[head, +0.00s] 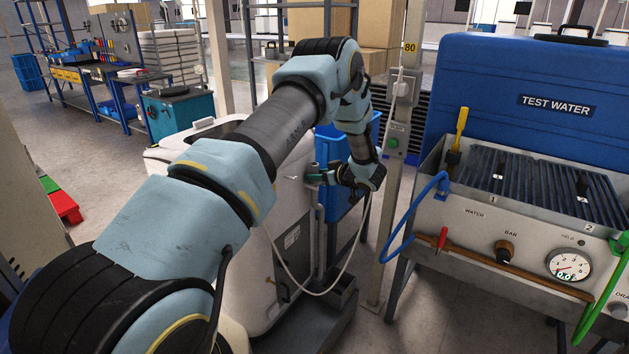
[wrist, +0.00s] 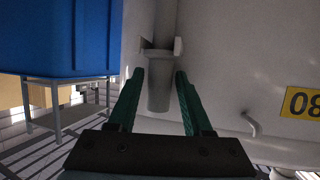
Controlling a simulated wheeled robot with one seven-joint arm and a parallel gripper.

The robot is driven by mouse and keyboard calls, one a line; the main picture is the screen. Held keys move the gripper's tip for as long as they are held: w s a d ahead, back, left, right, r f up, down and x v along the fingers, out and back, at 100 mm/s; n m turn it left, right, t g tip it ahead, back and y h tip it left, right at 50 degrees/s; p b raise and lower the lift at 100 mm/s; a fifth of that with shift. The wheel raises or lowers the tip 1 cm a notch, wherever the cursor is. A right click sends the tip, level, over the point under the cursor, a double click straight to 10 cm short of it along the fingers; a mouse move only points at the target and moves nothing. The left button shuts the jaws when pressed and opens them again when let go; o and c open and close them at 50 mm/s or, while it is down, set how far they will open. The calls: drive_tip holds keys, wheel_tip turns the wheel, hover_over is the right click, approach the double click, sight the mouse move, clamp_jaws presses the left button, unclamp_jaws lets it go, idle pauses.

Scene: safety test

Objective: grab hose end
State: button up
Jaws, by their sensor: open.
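A grey, tapered cylinder (wrist: 159,92), which looks like the hose end, sits upright against a white machine (wrist: 225,60) in the wrist view. A pale collar (wrist: 160,52) surrounds it near its top. My gripper (wrist: 160,74) is open, with one green finger on each side of the cylinder in that view. Whether the fingers are level with it in depth I cannot tell. In the head view my gripper (head: 319,176) is at the right side of the white machine (head: 262,250), beside an upright grey pipe or hose (head: 319,235). The fingers partly hide its top there.
A blue bin (head: 343,148) stands just behind my gripper, and a pale post (head: 392,200) stands to the right. A test bench (head: 480,290) with a blue hose (head: 397,230) and green hose (head: 604,295) is at far right.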

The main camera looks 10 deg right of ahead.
clamp_jaws()
idle(0.5)
